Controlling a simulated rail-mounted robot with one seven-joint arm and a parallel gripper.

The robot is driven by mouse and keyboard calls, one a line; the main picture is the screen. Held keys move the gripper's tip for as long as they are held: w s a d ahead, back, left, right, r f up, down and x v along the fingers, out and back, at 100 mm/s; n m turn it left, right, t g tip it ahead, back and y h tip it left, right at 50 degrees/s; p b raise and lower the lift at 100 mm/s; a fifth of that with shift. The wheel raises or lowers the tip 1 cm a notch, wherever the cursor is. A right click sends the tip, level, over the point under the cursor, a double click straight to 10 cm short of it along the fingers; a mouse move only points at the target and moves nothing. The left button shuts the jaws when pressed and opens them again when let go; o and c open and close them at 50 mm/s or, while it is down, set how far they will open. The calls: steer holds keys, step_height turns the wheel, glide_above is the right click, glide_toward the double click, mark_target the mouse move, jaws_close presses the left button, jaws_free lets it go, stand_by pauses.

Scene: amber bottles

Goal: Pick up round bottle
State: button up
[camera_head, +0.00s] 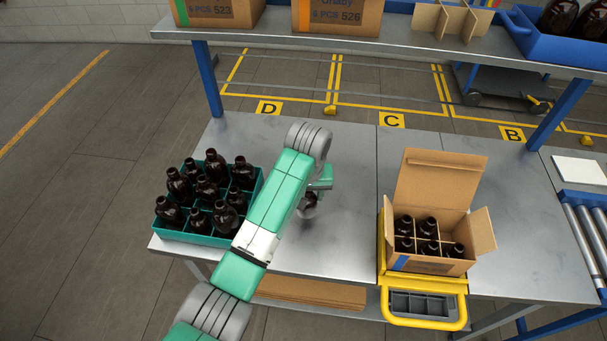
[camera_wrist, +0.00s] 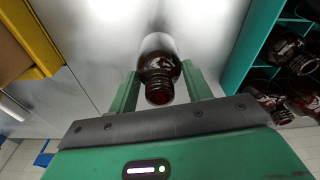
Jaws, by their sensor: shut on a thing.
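A dark amber round bottle (camera_wrist: 158,72) is between the two green fingers of my gripper (camera_wrist: 160,92) in the wrist view, with its neck towards the camera. My gripper is shut on it. In the head view the same bottle (camera_head: 309,200) shows partly below my wrist, over the bare table between the crate and the box. My arm hides part of it and most of the gripper there. I cannot tell whether the bottle touches the table. Several more amber bottles (camera_head: 207,188) stand in a teal crate (camera_head: 190,237) to the left.
An open cardboard box (camera_head: 433,265) with dividers and several bottles sits on a yellow holder (camera_head: 424,323) at the right. A shelf (camera_head: 330,42) with boxes crosses the back above the table. The table (camera_head: 350,170) is clear between crate and box.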

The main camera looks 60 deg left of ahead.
steer(key=s+d+r+p, duration=0.1)
steer(key=s+d, duration=0.1)
steer(key=d, duration=0.7)
steer(key=shift+s+d, duration=0.15)
steer(key=shift+s, duration=0.25)
